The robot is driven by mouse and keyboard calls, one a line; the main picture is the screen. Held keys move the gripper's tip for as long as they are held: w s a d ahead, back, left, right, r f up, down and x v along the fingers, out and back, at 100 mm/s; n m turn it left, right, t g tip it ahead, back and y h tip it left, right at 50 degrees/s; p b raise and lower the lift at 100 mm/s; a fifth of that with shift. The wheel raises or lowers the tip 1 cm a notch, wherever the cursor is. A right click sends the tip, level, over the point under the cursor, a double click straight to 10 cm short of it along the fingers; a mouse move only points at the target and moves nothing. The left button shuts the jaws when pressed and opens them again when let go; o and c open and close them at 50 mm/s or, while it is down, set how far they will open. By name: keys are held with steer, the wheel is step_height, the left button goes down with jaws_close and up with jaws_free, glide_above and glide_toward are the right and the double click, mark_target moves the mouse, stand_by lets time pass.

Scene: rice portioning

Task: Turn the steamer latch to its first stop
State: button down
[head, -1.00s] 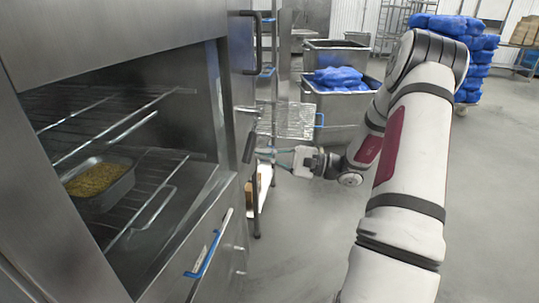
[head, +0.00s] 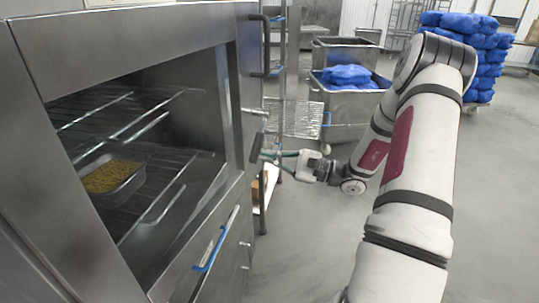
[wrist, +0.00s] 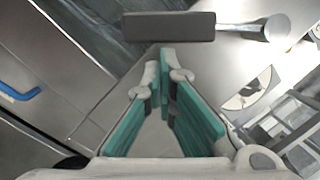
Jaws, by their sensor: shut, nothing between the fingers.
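The steamer latch (head: 257,147) is a dark bar handle on the front right edge of the steel steamer (head: 130,32). In the wrist view the latch (wrist: 168,27) lies crosswise just beyond my fingertips, with a round metal stub at its right. My gripper (head: 268,154) is at the latch, its fingers pointing left toward it. In the wrist view my gripper (wrist: 164,58) has its green-padded fingers closed together with nothing between them. I cannot tell whether the fingertips touch the bar.
The steamer chamber is open to view, with wire racks and a metal pan (head: 124,187) of yellowish grains. A blue handle (head: 209,250) is on the lower front. A steel bin (head: 345,105) with blue bags stands behind.

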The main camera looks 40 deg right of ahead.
steer(key=shift+f, duration=0.1)
steer(key=s+d+f+b, duration=0.2)
steer(key=s+d+f, duration=0.2)
steer(key=d, duration=0.5)
steer(key=shift+s+f, duration=0.15)
steer(key=shift+s, duration=0.9)
